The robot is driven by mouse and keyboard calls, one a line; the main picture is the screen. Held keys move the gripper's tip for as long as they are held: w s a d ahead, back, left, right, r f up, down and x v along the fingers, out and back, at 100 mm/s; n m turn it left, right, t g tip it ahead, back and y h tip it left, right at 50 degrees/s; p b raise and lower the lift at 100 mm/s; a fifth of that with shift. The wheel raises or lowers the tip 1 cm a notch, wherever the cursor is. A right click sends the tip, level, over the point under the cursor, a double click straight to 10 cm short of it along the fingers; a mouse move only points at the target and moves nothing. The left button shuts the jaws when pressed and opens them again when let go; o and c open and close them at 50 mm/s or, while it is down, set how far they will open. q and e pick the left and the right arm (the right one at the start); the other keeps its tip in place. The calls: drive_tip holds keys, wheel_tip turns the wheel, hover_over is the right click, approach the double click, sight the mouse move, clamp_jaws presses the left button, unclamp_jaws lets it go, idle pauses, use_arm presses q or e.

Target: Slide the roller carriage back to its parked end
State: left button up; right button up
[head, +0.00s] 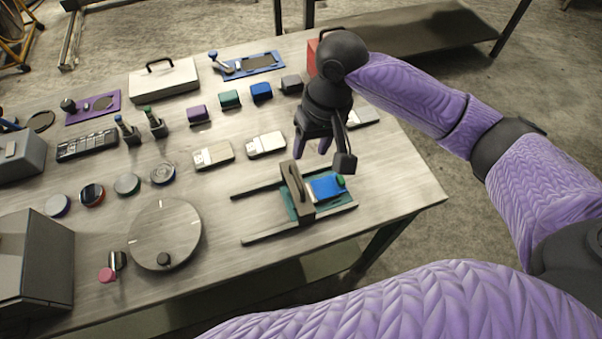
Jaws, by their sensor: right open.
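The roller carriage (293,183) is a grey-brown upright block with a dark bar handle on top. It stands across two dark parallel rails (262,235) near the table's right front. It is right of the rails' middle, and the rails run bare to its left. A teal bed (291,207) shows under it, and a blue piece (325,188) with a green part lies just right of it. My right gripper (312,149) is open and empty, above and behind the carriage, pointing down; it appears apart from the handle. My left gripper is not in view.
Two cream boxes (266,144) lie behind the rails. A round grey turntable (165,234) with a dark knob is to the left. Several coloured blocks (229,98) stand farther back. A red box (313,57) is behind my right wrist. The table's right corner is clear.

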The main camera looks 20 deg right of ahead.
sight(300, 182)
drive_tip(key=f+b, duration=0.1)
drive_tip(key=f, duration=0.2)
drive_tip(key=a+f+b, duration=0.1)
drive_tip(key=f, duration=0.2)
drive_tip(key=f+b, duration=0.1)
drive_tip(key=f, duration=0.2)
drive_tip(key=shift+a+f, duration=0.3)
drive_tip(key=shift+a, duration=0.1)
drive_tip(key=shift+c, duration=0.4)
clamp_jaws()
idle(0.3)
